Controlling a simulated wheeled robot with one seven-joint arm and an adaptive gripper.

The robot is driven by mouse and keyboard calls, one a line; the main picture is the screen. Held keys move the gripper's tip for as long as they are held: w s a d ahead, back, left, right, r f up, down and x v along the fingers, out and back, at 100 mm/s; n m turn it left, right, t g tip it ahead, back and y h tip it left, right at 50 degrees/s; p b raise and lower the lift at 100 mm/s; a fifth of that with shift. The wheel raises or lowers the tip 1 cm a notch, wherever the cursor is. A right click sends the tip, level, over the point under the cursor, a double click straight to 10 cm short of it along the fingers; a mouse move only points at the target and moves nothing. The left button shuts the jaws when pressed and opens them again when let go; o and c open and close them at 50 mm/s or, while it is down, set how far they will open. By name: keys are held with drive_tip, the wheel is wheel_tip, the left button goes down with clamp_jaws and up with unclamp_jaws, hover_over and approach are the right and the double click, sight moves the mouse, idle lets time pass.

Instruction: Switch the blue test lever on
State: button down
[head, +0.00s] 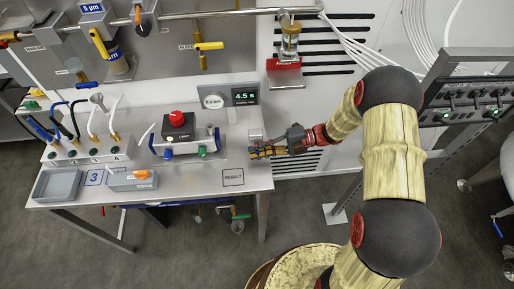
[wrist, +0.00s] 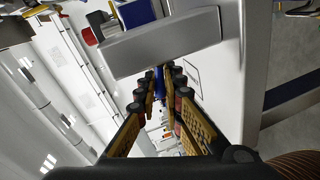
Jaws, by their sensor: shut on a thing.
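A narrow blue lever (wrist: 159,80) stands between my fingertips in the wrist view, below the edge of a grey block. My gripper (head: 262,152) is at the right end of the steel bench in the head view, just in front of a small grey box (head: 256,134). In the wrist view my gripper (wrist: 161,92) has its padded fingers closed in on the blue lever. In the head view the fingers hide the lever, so I cannot tell its position.
A display (head: 245,96) reading 4.5 s stands behind the box. A unit with a red button (head: 177,117) stands to the left, and a square marked RESULT (head: 233,177) is on the bench (head: 215,188). A red-based fixture (head: 285,75) is on the wall panel behind.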

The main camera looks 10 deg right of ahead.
drive_tip(key=shift+w+r+m+g+p, duration=0.1)
drive_tip(key=shift+r+m+g+p, duration=0.1)
drive_tip(key=shift+m+p, duration=0.45)
drive_tip(key=shift+w+r+m+g+p, duration=0.1)
drive_tip(key=shift+r+m+p, duration=0.05)
drive_tip(key=shift+m+p, duration=0.5)
drive_tip(key=c, duration=2.1)
unclamp_jaws()
drive_tip(key=shift+o, duration=0.7)
drive_tip(key=shift+d, duration=0.15)
drive_tip(key=d+r, duration=0.2)
drive_tip(key=d, duration=0.9)
drive_tip(key=shift+w+d, duration=0.3)
drive_tip(key=shift+w, duration=0.05)
